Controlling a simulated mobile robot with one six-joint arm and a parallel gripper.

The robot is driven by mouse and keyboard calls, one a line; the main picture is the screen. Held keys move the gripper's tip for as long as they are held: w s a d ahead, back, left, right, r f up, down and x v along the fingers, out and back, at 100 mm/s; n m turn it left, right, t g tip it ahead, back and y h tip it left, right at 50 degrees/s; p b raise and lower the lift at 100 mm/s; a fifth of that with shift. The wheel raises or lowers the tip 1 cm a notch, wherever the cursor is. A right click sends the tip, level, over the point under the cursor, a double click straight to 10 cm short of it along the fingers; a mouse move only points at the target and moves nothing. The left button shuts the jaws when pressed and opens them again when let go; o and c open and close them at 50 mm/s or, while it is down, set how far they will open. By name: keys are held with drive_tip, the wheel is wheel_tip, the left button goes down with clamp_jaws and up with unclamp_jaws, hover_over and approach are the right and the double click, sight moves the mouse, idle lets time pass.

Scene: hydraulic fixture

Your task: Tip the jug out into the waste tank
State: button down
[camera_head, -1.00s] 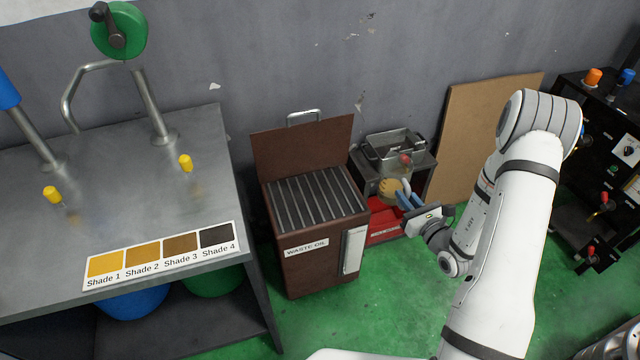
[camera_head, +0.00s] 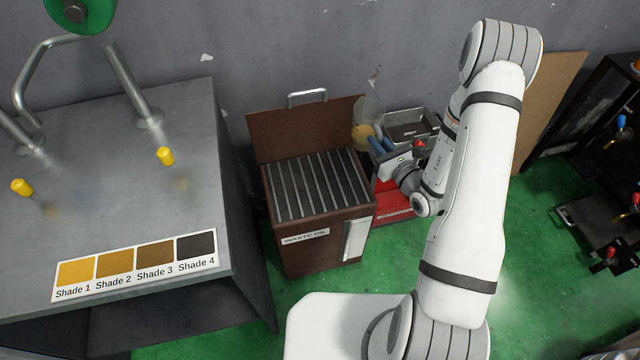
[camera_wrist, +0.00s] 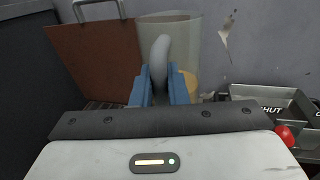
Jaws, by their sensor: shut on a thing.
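The clear jug (camera_head: 368,112) holds some yellow-amber liquid low in it and looks about upright. It also shows in the wrist view (camera_wrist: 200,42). My gripper (camera_head: 380,147) is shut on the jug's grey handle, with its blue fingers on either side of it in the wrist view (camera_wrist: 160,90). The brown waste tank (camera_head: 308,250), labelled WASTE OIL, has its lid (camera_head: 275,133) raised and a barred grate (camera_head: 315,185) on top. The jug is at the tank's back right, beside the lid's right edge in the picture.
A grey metal bench (camera_head: 110,215) with a shade chart stands left of the tank. A grey tray (camera_head: 408,128) and a red case (camera_head: 395,205) are right of it. A grey wall is close behind.

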drive_tip(key=shift+w+d, duration=0.15)
drive_tip(key=shift+d, duration=0.2)
